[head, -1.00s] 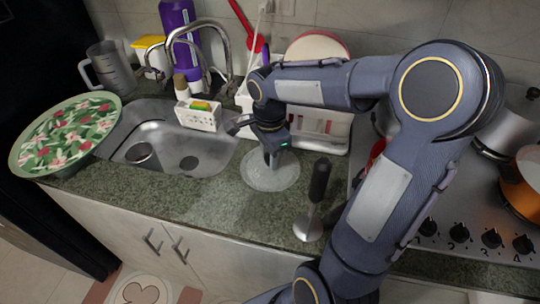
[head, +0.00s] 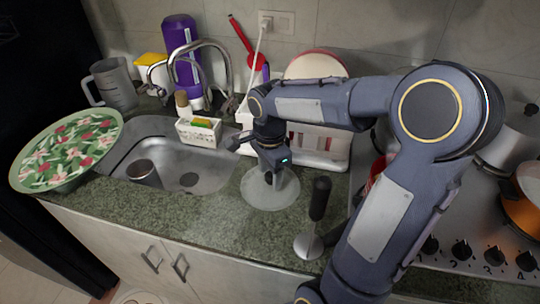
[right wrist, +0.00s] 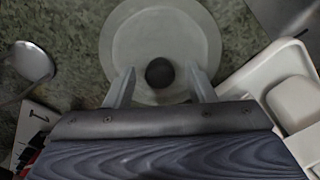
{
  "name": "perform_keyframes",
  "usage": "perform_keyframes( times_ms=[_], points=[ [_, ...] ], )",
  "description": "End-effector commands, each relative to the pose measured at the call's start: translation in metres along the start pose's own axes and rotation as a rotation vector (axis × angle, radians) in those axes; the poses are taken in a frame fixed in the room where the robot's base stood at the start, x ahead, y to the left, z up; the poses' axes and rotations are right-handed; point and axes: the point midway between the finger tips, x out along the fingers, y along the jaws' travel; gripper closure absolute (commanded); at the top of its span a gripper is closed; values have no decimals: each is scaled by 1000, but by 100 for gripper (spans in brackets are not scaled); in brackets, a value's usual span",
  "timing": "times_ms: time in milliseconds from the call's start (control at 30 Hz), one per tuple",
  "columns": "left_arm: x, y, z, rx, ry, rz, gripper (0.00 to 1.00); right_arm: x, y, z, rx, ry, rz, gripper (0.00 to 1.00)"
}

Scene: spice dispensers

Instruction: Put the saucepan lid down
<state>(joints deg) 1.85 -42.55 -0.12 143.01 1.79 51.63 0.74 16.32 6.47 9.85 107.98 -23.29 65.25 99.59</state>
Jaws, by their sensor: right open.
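The saucepan lid (head: 270,194) is a round translucent disc lying flat on the green stone counter, between the sink and a black-handled utensil. In the right wrist view the lid (right wrist: 126,44) shows a pale rim and a dark round knob (right wrist: 160,72). My right gripper (head: 271,180) is above the lid's middle. In the right wrist view its two fingers (right wrist: 160,88) stand apart on either side of the knob, with gaps visible, so it is open. My left gripper is not in view.
A white dish rack (head: 325,158) is behind, the stove (head: 440,225) at right. A floral tray (head: 70,150) sits far left.

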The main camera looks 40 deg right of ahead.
Motion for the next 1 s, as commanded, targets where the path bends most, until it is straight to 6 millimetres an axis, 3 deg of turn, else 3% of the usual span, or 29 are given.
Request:
perform_keyframes(
  times_ms=[300, 500, 700, 1000],
  points=[
    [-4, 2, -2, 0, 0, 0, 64, -67, -1, 0, -1, 0, -7, 50],
    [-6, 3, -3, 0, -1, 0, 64, -100, 0, 0, -1, -1, -2, 50],
    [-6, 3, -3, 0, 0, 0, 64, -113, 0, 0, -1, -1, -1, 50],
    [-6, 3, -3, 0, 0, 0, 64, -113, 0, 0, -1, 0, 0, 50]
  ],
)
